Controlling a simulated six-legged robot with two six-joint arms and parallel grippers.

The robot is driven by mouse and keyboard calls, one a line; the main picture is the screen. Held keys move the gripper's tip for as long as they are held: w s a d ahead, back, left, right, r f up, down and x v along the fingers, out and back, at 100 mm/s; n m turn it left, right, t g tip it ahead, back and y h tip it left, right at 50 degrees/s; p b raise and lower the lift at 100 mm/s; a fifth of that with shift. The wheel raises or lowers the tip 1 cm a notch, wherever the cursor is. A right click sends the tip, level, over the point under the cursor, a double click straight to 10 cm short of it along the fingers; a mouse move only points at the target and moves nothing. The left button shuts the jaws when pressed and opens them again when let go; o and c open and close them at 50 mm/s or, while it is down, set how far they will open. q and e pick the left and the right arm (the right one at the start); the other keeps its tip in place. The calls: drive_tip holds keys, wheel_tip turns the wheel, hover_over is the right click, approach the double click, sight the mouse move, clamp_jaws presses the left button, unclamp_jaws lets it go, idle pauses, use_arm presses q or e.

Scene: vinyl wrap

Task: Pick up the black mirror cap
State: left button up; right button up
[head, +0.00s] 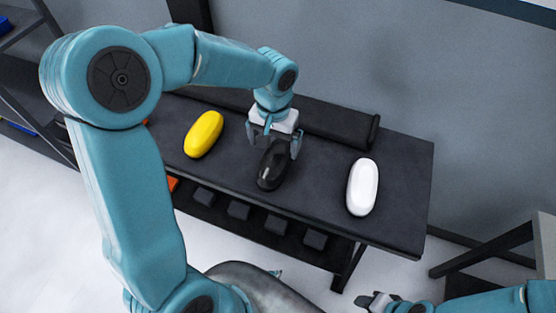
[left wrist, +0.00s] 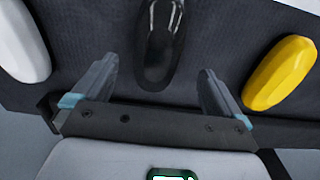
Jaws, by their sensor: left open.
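The glossy black mirror cap (head: 272,167) lies on the dark bench top, between a yellow cap and a white cap. My left gripper (head: 273,148) is over the far end of the black cap, with its fingers apart. In the left wrist view the black cap (left wrist: 158,40) shows between and beyond the two open fingers (left wrist: 160,90), and nothing is held. Whether the fingertips are level with the cap is hard to tell. My right gripper (head: 378,300) is at the bottom right edge, away from the bench, and its jaws are too small to read.
The yellow cap (head: 204,134) lies left of the black one and the white cap (head: 362,187) lies to the right. A dark roll (head: 340,124) lies along the back of the bench (head: 405,190). Several dark blocks sit on the shelf below. Bare bench separates the caps.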

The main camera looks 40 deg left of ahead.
sight(276, 155)
use_arm(q)
drive_tip(key=shift+s+a+f, duration=0.1)
drive_tip(key=shift+s+f, duration=0.1)
drive_tip(key=shift+f, duration=1)
drive_tip(key=f, duration=0.5)
drive_tip(key=shift+w+d+f, duration=0.25)
drive_tip(key=shift+w+f, duration=0.05)
drive_tip(key=c, duration=1.1)
